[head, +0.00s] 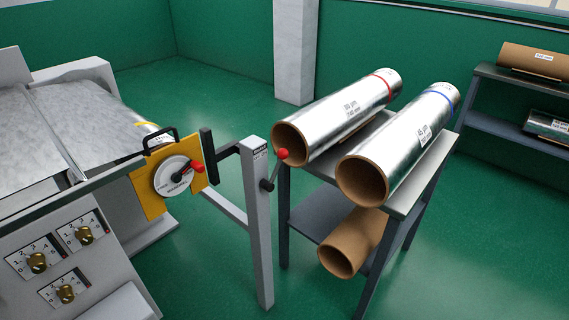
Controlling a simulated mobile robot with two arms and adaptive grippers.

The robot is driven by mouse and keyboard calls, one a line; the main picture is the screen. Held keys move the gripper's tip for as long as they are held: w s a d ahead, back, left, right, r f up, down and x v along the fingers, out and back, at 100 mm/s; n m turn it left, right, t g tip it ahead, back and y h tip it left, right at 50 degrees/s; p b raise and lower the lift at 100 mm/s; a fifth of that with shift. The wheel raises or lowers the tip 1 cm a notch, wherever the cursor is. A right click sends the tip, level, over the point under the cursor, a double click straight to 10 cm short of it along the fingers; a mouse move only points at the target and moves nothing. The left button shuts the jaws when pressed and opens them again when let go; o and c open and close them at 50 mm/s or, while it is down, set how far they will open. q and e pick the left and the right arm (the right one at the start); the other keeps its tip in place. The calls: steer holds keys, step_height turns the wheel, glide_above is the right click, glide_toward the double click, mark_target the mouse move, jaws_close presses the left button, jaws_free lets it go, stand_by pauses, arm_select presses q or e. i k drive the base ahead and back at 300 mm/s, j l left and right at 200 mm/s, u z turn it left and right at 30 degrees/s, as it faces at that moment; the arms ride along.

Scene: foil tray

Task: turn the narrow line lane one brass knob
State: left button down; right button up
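Three brass knobs sit on the front panel of the grey machine at lower left. One brass knob (38,262) is at the left, another brass knob (85,234) is up and to its right, and a third brass knob (66,293) is below. Each has a white numbered scale plate behind it. I cannot read which knob belongs to the narrow line or lane one, nor exactly where each points. Neither of my grippers is in view.
A yellow plate (149,194) with a round dial and red handle stands right of the panel. A grey post (259,230) carries a red-balled lever (283,154). A foil roll with a red band (340,110) and one with a blue band (405,140) lie on a grey cart.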

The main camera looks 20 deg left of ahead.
mark_target(37, 262)
steer(key=u, duration=2.7)
